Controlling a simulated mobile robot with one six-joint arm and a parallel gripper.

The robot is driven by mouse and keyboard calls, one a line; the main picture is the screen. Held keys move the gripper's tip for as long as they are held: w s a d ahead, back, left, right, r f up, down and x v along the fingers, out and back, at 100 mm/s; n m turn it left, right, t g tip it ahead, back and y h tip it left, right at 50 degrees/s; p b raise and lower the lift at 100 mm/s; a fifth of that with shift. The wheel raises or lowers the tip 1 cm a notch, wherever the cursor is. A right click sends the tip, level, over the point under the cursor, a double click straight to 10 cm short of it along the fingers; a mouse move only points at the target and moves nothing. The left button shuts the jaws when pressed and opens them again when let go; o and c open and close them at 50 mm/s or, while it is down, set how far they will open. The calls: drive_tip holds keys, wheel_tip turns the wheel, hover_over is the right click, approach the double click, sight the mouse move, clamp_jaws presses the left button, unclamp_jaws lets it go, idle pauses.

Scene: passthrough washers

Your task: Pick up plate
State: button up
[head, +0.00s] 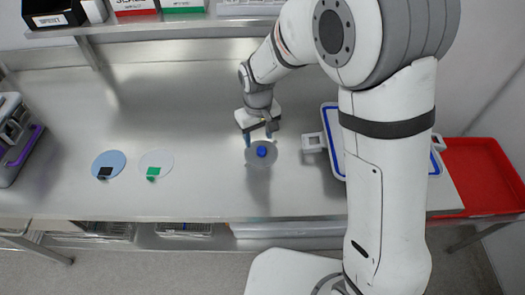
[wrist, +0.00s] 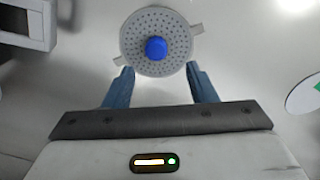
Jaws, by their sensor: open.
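A round grey perforated plate with a blue knob at its centre lies on the metal table in the head view (head: 254,160). It also shows in the wrist view (wrist: 137,42), with small tabs on its rim. My gripper (head: 259,139) is just beyond the plate's far edge in the head view, with its fingers pointing down. In the wrist view my gripper (wrist: 160,75) is open and empty, its two blue fingertips apart on either side of the plate's near edge. The knob is not between the fingers. I cannot tell whether the fingertips touch the plate.
A blue disc (head: 110,156) with a black block and a pale disc (head: 158,156) with a green block lie to the left. A blue-rimmed white tray (head: 327,119) stands right, partly behind my arm. A red bin (head: 480,175) is farther right.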

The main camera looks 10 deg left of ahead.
sight(260, 148)
drive_tip(key=f, duration=0.3)
drive_tip(key=f+p, duration=0.1)
drive_tip(key=f, duration=0.1)
drive_tip(key=shift+d, duration=0.25)
drive_tip(key=shift+c, duration=0.3)
drive_tip(key=c, duration=1)
